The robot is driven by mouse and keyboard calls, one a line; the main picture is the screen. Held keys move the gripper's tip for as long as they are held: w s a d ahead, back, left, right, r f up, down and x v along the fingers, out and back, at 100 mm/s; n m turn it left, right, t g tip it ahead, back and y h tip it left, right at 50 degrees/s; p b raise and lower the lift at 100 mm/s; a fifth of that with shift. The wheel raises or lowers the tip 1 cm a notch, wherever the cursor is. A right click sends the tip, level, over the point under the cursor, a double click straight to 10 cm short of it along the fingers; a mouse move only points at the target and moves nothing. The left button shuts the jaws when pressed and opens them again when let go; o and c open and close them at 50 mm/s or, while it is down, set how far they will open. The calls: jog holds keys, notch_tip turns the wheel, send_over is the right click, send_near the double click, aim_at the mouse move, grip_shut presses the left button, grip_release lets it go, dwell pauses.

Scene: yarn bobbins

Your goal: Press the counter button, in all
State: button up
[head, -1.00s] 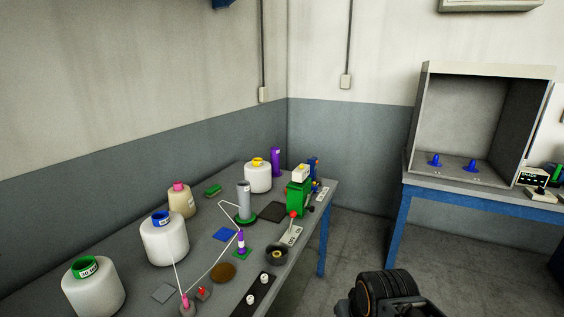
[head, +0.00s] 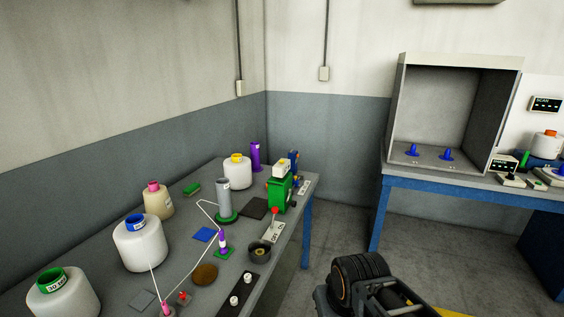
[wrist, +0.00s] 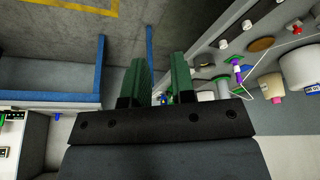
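I cannot tell for sure which control is the counter button. A small box with a lit display (head: 502,163) stands on the right bench, with a small dark-topped control (head: 512,180) in front of it. On the left table a small red button (head: 184,297) sits at the near edge, beside a pink cone. My gripper (wrist: 162,55) shows in the wrist view with its two green fingers apart and nothing between them. It hangs over the floor, away from both benches. In the head view my arm shows at the lower right, and the fingers are not visible.
The left table (head: 142,299) holds several yarn bobbins, a green machine (head: 279,193) and a red-knobbed lever (head: 275,211).

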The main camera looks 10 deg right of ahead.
grip_shut()
dwell(1.4)
